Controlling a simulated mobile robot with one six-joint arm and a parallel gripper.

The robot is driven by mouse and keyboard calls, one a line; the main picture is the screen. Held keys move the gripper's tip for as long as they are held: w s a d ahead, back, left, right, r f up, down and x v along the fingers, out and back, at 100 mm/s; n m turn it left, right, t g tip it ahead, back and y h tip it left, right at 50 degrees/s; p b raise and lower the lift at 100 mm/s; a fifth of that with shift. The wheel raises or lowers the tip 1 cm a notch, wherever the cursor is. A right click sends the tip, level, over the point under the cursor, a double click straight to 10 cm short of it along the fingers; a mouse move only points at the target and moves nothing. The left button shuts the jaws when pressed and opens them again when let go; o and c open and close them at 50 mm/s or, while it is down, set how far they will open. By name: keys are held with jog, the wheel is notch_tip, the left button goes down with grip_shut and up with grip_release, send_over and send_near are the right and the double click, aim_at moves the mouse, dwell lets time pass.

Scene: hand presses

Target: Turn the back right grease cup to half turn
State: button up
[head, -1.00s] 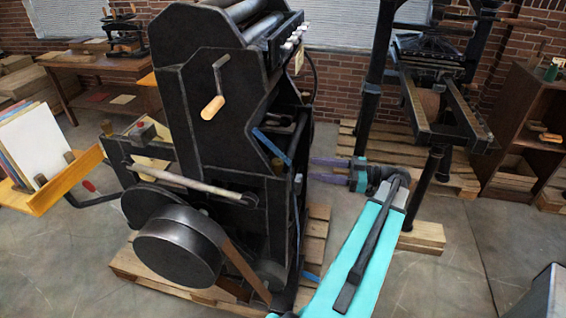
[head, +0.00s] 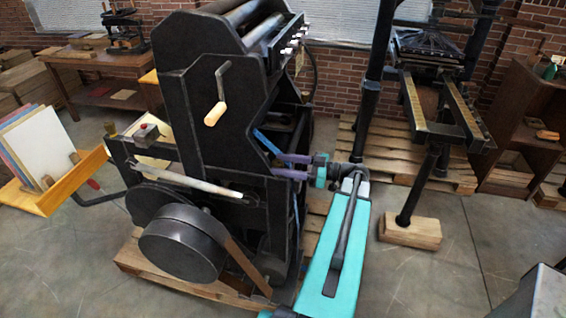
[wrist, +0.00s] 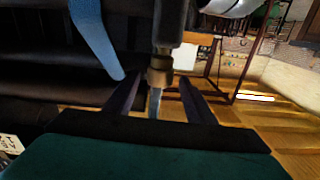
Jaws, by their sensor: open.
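The black press (head: 200,110) stands on a pallet in the head view. My gripper (head: 274,165) is at the press's right side, its two purple fingers pointing left into the frame. In the wrist view the open fingers (wrist: 158,92) point ahead, apart from each other. A small brass-coloured fitting (wrist: 160,70), which looks like a grease cup, shows between them under a dark vertical post, with a pale metal stem below it. I cannot tell whether either finger touches it. The head view does not show this fitting; the press frame and my gripper may hide it.
A blue strip (wrist: 95,40) hangs close to the left finger in the wrist view. The pallet (head: 315,215) lies under the press. A second press (head: 430,120) stands at the right, with bare floor (head: 440,280) in front of it.

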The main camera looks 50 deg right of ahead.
jog(key=shift+w+a, duration=0.1)
jog(key=c, duration=1)
jog(key=shift+c, duration=0.2)
jog(key=shift+a+f+m+h+b, duration=0.1)
jog(key=shift+f+m+h+b, duration=0.15)
jog(key=shift+h+b, duration=0.45)
jog(key=shift+a+r+m+t+h+b, duration=0.1)
jog(key=shift+m+t+h+b, duration=0.45)
jog(key=shift+b, duration=0.8)
jog(key=o, duration=1)
jog(key=shift+r, duration=0.1)
jog(key=shift+o, duration=0.2)
